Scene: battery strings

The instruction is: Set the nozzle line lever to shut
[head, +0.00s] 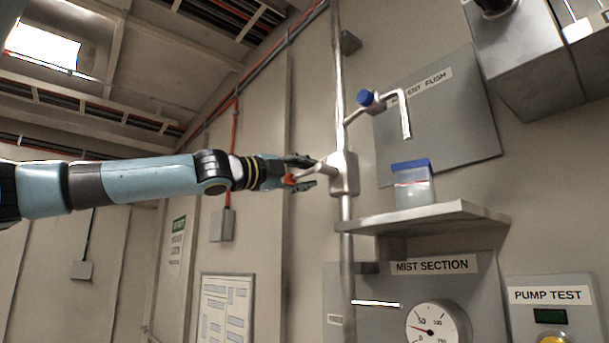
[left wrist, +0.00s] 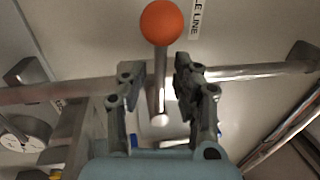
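The nozzle line lever is a metal rod with an orange ball knob (left wrist: 161,22) on its end. In the left wrist view its stem (left wrist: 161,75) runs between the two fingers of my left gripper (left wrist: 160,85). A small gap seems to show on each side of the stem. In the head view my left gripper (head: 302,172) reaches the lever from the left, beside the valve body (head: 344,173) on the vertical pipe (head: 346,222). The orange knob (head: 290,179) is partly hidden by the fingers there. My right gripper is in neither view.
A blue-handled tap (head: 365,98) with a bent spout sits above right. A shelf (head: 440,217) below it bears a blue-lidded container (head: 412,187). A panel with a gauge (head: 437,322) and a pump test box (head: 553,312) stand lower right. A partly readable label (left wrist: 196,18) ends in "LE LINE".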

